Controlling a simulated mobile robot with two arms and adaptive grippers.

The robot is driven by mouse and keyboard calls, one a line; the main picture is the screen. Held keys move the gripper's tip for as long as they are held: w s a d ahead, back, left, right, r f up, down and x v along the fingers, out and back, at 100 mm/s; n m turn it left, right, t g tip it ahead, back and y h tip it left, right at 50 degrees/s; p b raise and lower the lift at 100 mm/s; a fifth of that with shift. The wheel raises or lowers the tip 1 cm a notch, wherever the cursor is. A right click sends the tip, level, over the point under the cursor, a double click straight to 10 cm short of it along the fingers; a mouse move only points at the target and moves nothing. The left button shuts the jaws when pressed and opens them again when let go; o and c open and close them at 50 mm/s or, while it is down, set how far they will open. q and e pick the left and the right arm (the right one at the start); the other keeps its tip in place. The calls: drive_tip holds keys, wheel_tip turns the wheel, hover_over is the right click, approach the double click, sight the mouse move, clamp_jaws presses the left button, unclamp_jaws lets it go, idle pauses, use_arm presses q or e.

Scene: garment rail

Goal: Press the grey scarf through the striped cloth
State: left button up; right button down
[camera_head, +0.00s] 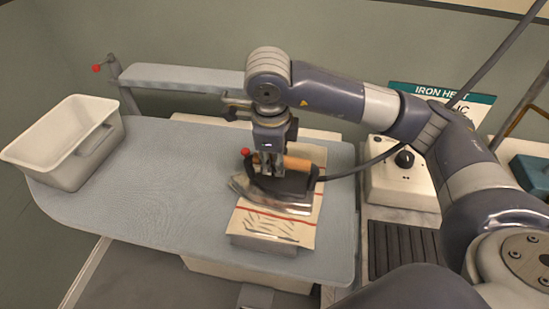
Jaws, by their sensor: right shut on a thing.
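My right gripper (268,158) points down and is shut on the handle of the iron (272,197). The iron has a dark body, a metal sole, a wooden handle and a red knob. It rests on, or just above, the striped cloth (277,226), a cream cloth with red stripes and dark marks. I cannot tell whether it touches. The cloth lies over a grey thing (263,245) whose edge shows below the cloth's front. This may be the grey scarf, but most of it is hidden. My left gripper is not in view.
The blue-grey ironing board (150,200) has clear room left of the cloth. A white tub (65,142) stands at its left end. A narrow padded arm (185,78) lies behind. A control box with a dial (402,180) and a dark ribbed rest (402,245) stand right. A cable runs from the iron.

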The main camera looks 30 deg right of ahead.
drive_tip(key=shift+r+p, duration=0.5)
drive_tip(key=shift+r, duration=0.65)
drive_tip(key=s+a, duration=0.4)
drive_tip(key=s, duration=0.1)
drive_tip(key=shift+s+a, duration=0.15)
drive_tip(key=shift+s, duration=0.15)
drive_tip(key=shift+f+b, duration=1.1)
drive_tip(key=shift+b, duration=0.1)
drive_tip(key=shift+s+f, duration=0.1)
idle(2.6)
